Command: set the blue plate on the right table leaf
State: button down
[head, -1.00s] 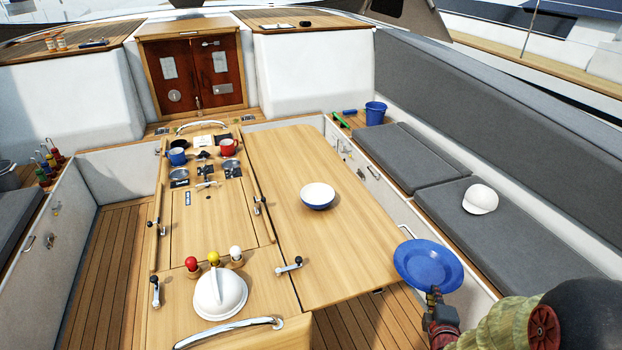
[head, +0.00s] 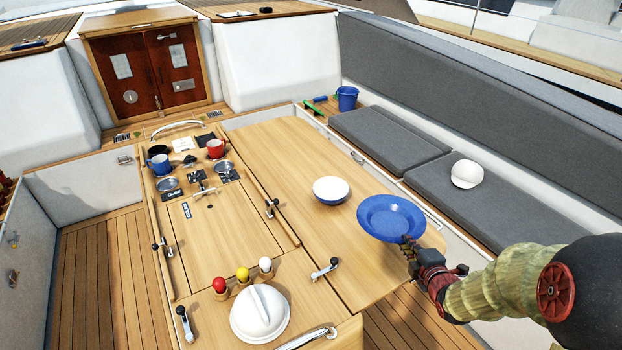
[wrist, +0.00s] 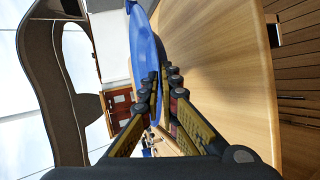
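The blue plate (head: 391,216) is held level by its near rim in my gripper (head: 411,250). The plate appears above the near right part of the right table leaf (head: 292,178), to the right of a bowl. In the wrist view the plate (wrist: 147,50) shows edge-on, with the fingers of my gripper (wrist: 164,84) closed around its rim. The leaf's wooden top (wrist: 222,70) fills the right of that view, and a gap seems to lie between plate and leaf. The plate's underside is hidden in the head view.
A white bowl with a blue outside (head: 331,190) stands on the leaf, close left of the plate. A winch handle (head: 324,268) sits near the leaf's left edge. A white cap (head: 466,174) lies on the grey bench cushion. The leaf's far part is clear.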

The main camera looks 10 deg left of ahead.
jog(key=s+d+r+n+g+y+b, duration=0.2)
jog(key=s+d+r+n+y, duration=0.3)
jog(key=s+d, duration=0.3)
jog(key=b, duration=0.3)
send_over(396, 258)
jog(key=f, duration=0.9)
jog(key=shift+s+d, duration=0.2)
jog(key=shift+d, duration=0.1)
jog(key=shift+w+a+f+b, duration=0.25)
jog(key=shift+f+b, duration=0.1)
jog(key=shift+f, duration=0.15)
jog(key=shift+w+f+b, duration=0.1)
jog(key=shift+f+b, duration=0.35)
jog(key=shift+f, duration=1.1)
jog(key=c, duration=2.5)
grip_release()
jog(key=shift+f, duration=0.15)
jog(key=shift+c, duration=0.2)
jog(key=o, duration=0.5)
